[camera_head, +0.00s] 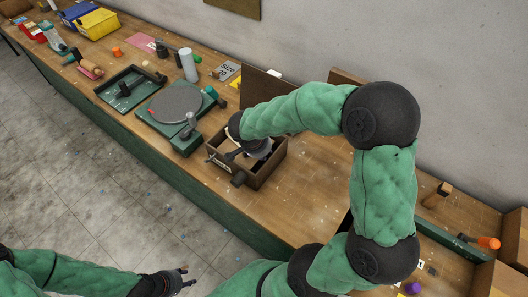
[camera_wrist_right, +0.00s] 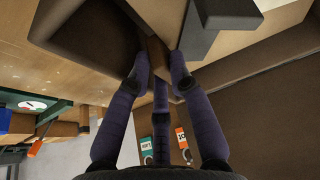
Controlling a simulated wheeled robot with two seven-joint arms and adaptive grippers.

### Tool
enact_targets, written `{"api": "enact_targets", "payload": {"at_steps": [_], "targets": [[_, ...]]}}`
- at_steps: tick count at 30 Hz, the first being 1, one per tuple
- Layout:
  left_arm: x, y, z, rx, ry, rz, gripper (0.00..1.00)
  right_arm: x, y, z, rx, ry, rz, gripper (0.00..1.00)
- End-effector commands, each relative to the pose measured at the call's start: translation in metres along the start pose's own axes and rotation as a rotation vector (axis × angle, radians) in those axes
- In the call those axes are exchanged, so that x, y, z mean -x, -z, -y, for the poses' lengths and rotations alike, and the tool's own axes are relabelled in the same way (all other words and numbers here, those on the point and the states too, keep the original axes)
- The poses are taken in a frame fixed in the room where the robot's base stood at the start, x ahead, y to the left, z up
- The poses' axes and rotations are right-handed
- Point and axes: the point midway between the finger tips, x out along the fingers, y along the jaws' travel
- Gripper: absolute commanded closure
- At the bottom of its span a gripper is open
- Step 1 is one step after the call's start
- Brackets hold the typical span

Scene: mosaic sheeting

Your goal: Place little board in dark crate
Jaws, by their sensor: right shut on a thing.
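The dark crate (camera_head: 271,170) stands open near the front edge of the workbench, in the middle of the head view. My right gripper (camera_head: 250,150) reaches down over the crate, and my wrist hides part of its inside. In the right wrist view the right gripper (camera_wrist_right: 160,62) is shut on a small brown piece (camera_wrist_right: 156,53), likely the little board; only a part shows between the fingertips. I cannot tell whether it touches the crate. My left gripper (camera_head: 186,277) is empty with its fingers apart, low in front of the bench, over the floor.
A green machine with a round grey disc (camera_head: 177,103) stands left of the crate. A dark green tray (camera_head: 112,88) lies farther left. A white cylinder (camera_head: 188,66) and a brown upright panel (camera_head: 262,84) stand behind. The bench top right of the crate is mostly clear.

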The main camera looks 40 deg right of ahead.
Motion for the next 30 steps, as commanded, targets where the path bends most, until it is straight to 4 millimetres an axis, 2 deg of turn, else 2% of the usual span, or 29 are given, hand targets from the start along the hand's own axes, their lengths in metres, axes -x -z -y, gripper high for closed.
{"api": "enact_targets", "payload": {"at_steps": [26,27,28,30], "targets": [[-0.019,0.001,0.007,0.0,0.0,0.0,0.6,-0.011,-0.004,0.0,0.0,0.001,0.0,1.0],[-0.019,0.001,0.007,0.0,0.0,0.0,0.6,-0.011,-0.005,0.0,0.0,0.0,0.0,0.76],[-0.019,0.001,0.007,0.0,0.0,0.0,0.6,-0.011,-0.005,0.0,0.0,0.0,0.0,0.69],[-0.019,0.001,0.007,0.0,0.0,0.0,0.6,-0.011,-0.005,0.0,0.0,0.0,0.0,0.69]]}}
